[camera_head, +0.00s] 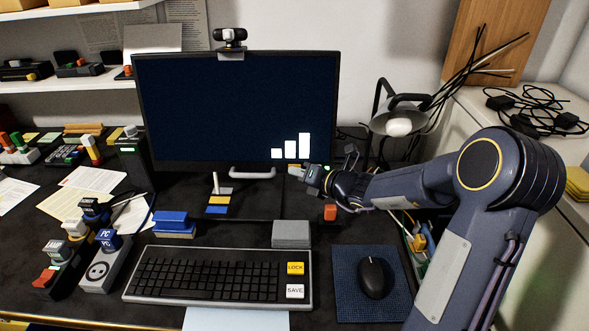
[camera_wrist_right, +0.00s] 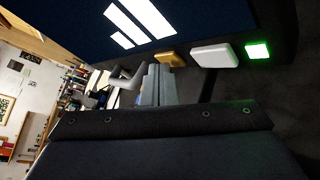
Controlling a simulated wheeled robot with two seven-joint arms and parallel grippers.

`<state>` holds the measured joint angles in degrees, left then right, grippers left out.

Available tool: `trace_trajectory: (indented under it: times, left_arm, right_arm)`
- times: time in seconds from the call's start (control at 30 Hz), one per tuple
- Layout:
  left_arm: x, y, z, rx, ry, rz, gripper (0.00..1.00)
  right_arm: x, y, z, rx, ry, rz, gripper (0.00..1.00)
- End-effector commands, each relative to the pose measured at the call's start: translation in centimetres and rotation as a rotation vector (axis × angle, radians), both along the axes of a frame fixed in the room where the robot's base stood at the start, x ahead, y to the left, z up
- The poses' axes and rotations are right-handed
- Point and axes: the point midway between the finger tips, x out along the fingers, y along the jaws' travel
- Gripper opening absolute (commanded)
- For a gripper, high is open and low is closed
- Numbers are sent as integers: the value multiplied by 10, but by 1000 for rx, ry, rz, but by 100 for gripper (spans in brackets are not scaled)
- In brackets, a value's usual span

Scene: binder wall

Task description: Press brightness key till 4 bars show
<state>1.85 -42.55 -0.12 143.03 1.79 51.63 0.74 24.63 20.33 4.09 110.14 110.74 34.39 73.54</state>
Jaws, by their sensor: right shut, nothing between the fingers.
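The monitor (camera_head: 210,110) shows 3 white bars (camera_head: 291,147) of rising height on a dark blue screen. The bars also show, tilted, in the right wrist view (camera_wrist_right: 138,22). Along the lower bezel in that view are a yellow key (camera_wrist_right: 172,59), a white key (camera_wrist_right: 214,54) and a lit green square (camera_wrist_right: 257,51). No marking on the keys is readable. My right gripper (camera_head: 306,174) is at the monitor's lower right. Its fingers (camera_wrist_right: 157,84) are shut and empty, with tips close to the yellow key; I cannot tell whether they touch. My left gripper is out of view.
A keyboard (camera_head: 215,276) with yellow LOCK and white SAVE keys lies in front. A mouse (camera_head: 374,277) on its mat, a grey block (camera_head: 291,234) and a red block (camera_head: 330,212) are near my right arm. A lamp (camera_head: 398,122) stands behind it.

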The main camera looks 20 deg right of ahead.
Motion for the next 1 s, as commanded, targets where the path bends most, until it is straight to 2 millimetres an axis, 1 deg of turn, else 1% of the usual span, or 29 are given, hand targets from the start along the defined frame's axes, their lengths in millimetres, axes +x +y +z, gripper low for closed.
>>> trace_trajectory:
  times: [0.3,0.67,1.0]
  left_arm:
    - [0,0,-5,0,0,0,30]
    - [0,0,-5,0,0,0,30]
    - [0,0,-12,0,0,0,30]
  right_arm:
    - [-13,6,1,-1,1,0,0]
    - [-15,8,3,0,0,0,0]
    - [-44,21,8,-1,0,0,0]
